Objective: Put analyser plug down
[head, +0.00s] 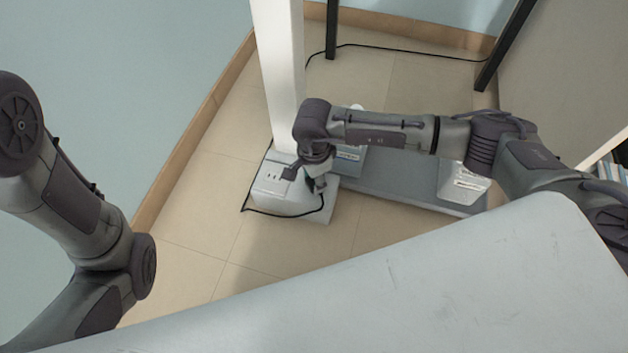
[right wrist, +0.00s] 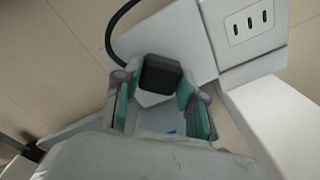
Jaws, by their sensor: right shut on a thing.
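The analyser plug (right wrist: 160,73) is a small black block, held between the teal-lined fingers of my right gripper (right wrist: 160,92). In the head view my right gripper (head: 305,180) reaches down over a low white box (head: 285,203) on the floor. The box carries a socket plate with three dark slots (right wrist: 250,25). The plug is beside this plate, apart from the slots in the right wrist view. Whether it touches any surface cannot be told. A black cable (right wrist: 112,28) curves in behind the gripper. My left arm shows at the left, but its gripper is out of frame.
A white post (head: 283,75) rises right behind the box. A grey low platform (head: 400,187) with white containers (head: 462,183) stands to the right. A large pale surface (head: 420,285) fills the foreground. Tiled floor (head: 200,215) is clear left of the box.

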